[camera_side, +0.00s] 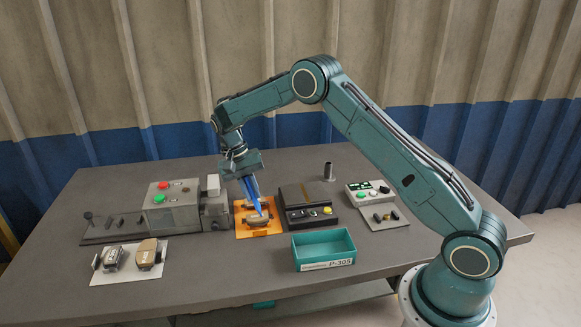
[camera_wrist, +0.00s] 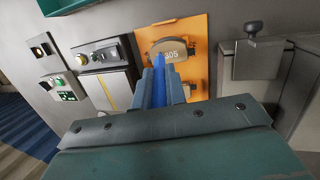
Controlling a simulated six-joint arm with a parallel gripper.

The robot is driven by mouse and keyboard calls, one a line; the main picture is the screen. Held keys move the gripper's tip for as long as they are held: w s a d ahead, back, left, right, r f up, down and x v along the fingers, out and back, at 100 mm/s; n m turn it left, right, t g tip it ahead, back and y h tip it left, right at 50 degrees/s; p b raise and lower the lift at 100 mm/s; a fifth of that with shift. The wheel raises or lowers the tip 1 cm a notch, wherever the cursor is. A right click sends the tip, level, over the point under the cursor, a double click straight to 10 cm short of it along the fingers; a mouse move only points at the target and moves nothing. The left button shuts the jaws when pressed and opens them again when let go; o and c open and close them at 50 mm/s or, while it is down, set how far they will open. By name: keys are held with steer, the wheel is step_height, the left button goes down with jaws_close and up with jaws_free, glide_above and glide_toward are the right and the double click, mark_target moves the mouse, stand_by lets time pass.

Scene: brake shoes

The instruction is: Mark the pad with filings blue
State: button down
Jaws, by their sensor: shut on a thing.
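My gripper (camera_side: 250,188) is shut on a slim blue marker (camera_side: 256,205), which points down at the orange plate (camera_side: 244,233). The marker also shows between the fingers in the wrist view (camera_wrist: 159,90). A rounded grey-brown pad (camera_wrist: 176,47), with a number ending in 05 on its face, lies on the orange plate. The marker's tip is at the pad's near edge in the wrist view; I cannot tell whether it touches. Two more pads, one grey (camera_side: 114,259) and one tan (camera_side: 147,253), lie on a white sheet (camera_side: 128,276) at the left. I cannot make out filings.
A grey machine with red and green buttons (camera_side: 172,207) stands left of the orange plate. A dark unit with a yellow button (camera_side: 308,203) is right of it. A teal bin marked P-305 (camera_side: 323,250) stands in front. A button panel (camera_side: 371,191) is further right.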

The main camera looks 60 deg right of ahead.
steer(key=shift+w+a+f, duration=0.1)
steer(key=shift+w+a, duration=0.85)
steer(key=shift+a, duration=0.15)
stand_by(4.2)
step_height(320, 180, up, 7)
stand_by(1.3)
stand_by(0.5)
